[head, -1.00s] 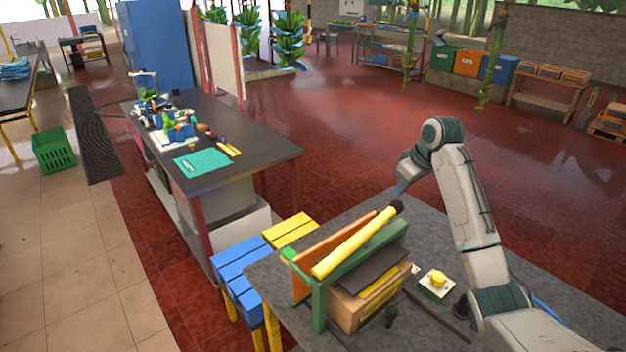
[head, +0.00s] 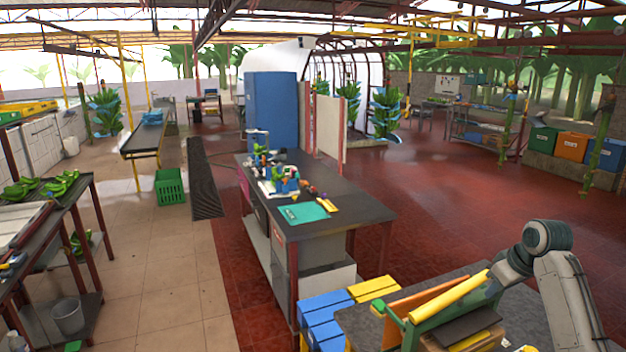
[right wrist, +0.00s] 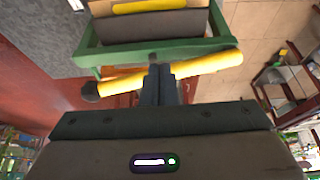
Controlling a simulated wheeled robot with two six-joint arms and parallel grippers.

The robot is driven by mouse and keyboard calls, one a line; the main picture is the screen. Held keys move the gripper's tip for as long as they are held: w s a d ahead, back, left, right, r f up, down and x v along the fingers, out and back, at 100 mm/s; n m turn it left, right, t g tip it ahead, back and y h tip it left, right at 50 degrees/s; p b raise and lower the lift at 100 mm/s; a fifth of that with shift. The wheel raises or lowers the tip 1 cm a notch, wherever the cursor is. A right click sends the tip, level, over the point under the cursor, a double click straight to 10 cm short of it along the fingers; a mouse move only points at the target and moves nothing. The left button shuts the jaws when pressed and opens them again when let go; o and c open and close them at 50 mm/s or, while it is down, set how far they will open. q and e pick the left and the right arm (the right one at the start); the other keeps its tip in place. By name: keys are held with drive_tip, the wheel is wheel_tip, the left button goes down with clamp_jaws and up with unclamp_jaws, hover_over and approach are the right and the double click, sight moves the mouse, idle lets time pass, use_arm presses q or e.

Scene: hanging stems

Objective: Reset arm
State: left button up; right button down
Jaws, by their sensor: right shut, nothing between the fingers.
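My right arm enters the head view from the lower right, bent at the elbow. My right gripper (right wrist: 158,85) shows in the right wrist view with its two dark fingers together and nothing between them. It is over the green rack (right wrist: 85,50) and in front of a yellow tube (right wrist: 205,66). In the head view its fingertips are small and hard to make out beside the end of the yellow tube (head: 450,302). I cannot tell whether they touch the tube. My left gripper is not in view.
A dark workbench (head: 350,208) with a teal mat (head: 303,212) stands behind. A green crate (head: 170,187) is on the floor. Open red floor lies right of the workbench.

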drive_tip(key=s+a+f+h, duration=0.1)
drive_tip(key=s+a+f, duration=0.4)
drive_tip(key=s+f, duration=0.4)
drive_tip(key=s+a+f, duration=0.5)
drive_tip(key=s+f, duration=0.2)
drive_tip(key=f, duration=0.3)
drive_tip(key=s+a+f+m+h, duration=0.1)
drive_tip(key=s+a+m, duration=0.1)
drive_tip(key=s, duration=1)
drive_tip(key=s+a+f+m, duration=0.1)
drive_tip(key=s+a+f, duration=0.15)
drive_tip(key=s, duration=1.05)
wheel_tip(320, 180, down, 37)
drive_tip(key=d+g+b, duration=0.2)
drive_tip(key=b, duration=0.6)
use_arm(q)
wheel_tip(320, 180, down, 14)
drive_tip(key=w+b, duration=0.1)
drive_tip(key=b, duration=0.5)
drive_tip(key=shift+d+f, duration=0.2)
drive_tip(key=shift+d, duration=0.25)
use_arm(e)
drive_tip(key=s+f, duration=0.9)
drive_tip(key=f, duration=0.4)
drive_tip(key=s+d+f+m+g, duration=0.1)
drive_tip(key=s+f, duration=0.8)
drive_tip(key=f, duration=0.4)
drive_tip(key=shift+s+d, duration=0.3)
drive_tip(key=shift+s, duration=0.05)
